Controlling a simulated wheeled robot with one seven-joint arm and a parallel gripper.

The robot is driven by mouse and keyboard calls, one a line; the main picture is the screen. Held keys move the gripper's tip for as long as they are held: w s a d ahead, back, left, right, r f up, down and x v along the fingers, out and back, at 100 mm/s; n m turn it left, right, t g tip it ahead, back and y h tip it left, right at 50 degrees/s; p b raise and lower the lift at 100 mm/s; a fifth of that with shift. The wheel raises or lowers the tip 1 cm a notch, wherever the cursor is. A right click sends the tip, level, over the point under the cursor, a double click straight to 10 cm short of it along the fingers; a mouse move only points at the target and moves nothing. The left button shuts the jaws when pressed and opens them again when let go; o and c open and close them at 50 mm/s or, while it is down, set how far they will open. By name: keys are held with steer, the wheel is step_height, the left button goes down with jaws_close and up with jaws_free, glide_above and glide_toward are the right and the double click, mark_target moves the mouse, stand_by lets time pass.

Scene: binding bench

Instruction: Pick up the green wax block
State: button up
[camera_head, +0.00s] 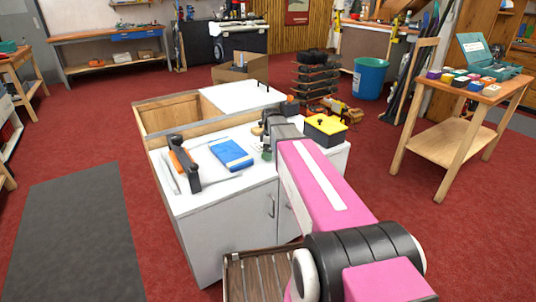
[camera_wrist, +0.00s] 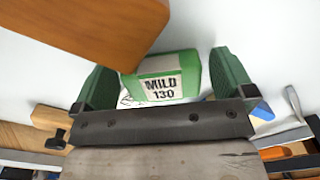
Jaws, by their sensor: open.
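The green wax block (camera_wrist: 165,78) lies on the white worktop in the wrist view. It has a pale label reading "MILD 130". My gripper (camera_wrist: 161,68) is open, with its two green fingers on the left and right of the block. In the head view my gripper (camera_head: 265,148) is low over the white worktop (camera_head: 215,187), and I cannot make out the block there behind my arm.
An orange-brown object (camera_wrist: 85,30) stands close to the left finger and partly overlaps the block's view. On the worktop are a blue packet (camera_head: 231,154), an orange-and-black tool (camera_head: 184,163) and a yellow-topped black box (camera_head: 325,127). An open wooden-edged recess (camera_head: 168,113) lies behind.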

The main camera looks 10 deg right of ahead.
steer(key=c, duration=0.9)
steer(key=shift+r, duration=0.55)
steer(key=r, duration=0.3)
steer(key=shift+w+a+r, duration=0.1)
steer(key=shift+a+r, duration=0.05)
steer(key=shift+a, duration=0.2)
steer(key=a+r, duration=0.2)
steer(key=a, duration=0.1)
steer(key=w+a+r, duration=0.1)
steer(key=a+r, duration=0.1)
steer(key=a, duration=0.2)
steer(key=a+r, duration=0.2)
steer(key=a, duration=0.2)
steer(key=shift+w+r, duration=0.15)
steer(key=shift+r, duration=0.1)
